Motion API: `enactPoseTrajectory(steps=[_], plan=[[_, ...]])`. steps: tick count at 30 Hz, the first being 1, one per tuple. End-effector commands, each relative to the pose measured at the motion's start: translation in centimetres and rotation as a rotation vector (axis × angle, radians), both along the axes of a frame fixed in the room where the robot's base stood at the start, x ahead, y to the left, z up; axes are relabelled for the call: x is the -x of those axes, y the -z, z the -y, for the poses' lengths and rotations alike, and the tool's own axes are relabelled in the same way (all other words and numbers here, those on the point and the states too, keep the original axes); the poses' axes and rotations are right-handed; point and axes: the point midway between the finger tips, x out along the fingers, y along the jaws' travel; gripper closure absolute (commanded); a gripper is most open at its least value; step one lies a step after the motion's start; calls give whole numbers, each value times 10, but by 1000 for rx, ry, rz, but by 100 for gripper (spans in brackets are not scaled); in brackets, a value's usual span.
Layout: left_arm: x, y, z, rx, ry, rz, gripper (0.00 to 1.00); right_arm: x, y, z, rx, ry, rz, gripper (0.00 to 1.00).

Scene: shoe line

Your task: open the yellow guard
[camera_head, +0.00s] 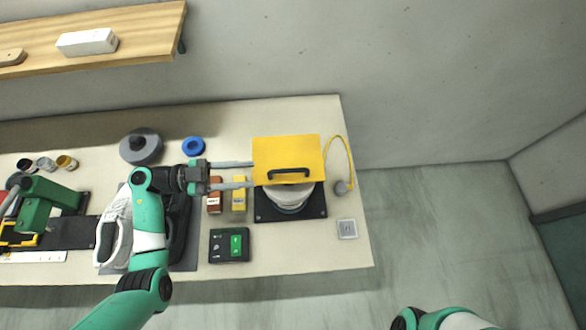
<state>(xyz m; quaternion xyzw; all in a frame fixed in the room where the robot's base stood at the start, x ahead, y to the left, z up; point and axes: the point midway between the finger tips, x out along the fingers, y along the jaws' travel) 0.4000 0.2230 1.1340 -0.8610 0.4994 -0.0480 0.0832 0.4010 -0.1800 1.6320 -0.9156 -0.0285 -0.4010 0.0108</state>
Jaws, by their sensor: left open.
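The yellow guard (288,152) is a flat panel with a black handle (290,172) along its front edge. It covers the back part of a round grey-white machine part (291,194) on a black base plate (263,206). My left gripper (252,174) is open, its two fingers apart and pointing right. Its fingertips are at the left edge of the guard in this view, left of the handle; I cannot tell whether they touch it. My right arm shows only in part at the bottom right, and its gripper is out of view.
A black box with a green button (229,246), a yellow block (238,201) and a brown block (214,204) lie near my left gripper. A white shoe (113,238) and a green machine (47,200) are further left. A yellow cable (350,162) runs right of the guard.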

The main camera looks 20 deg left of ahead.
Motion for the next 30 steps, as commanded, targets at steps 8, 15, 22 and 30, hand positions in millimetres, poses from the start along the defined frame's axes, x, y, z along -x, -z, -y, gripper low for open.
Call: enactPoseTrajectory(steps=[8,15,22,30], plan=[[-28,0,52,-1,7,2,55,0,0,0,0,0,0,15],[-49,0,87,-2,3,4,55,0,2,0,0,0,0,15],[-54,-1,94,-2,0,3,55,0,3,0,0,0,0,15],[-54,-1,94,-1,0,4,80,0,3,0,0,0,0,15]])
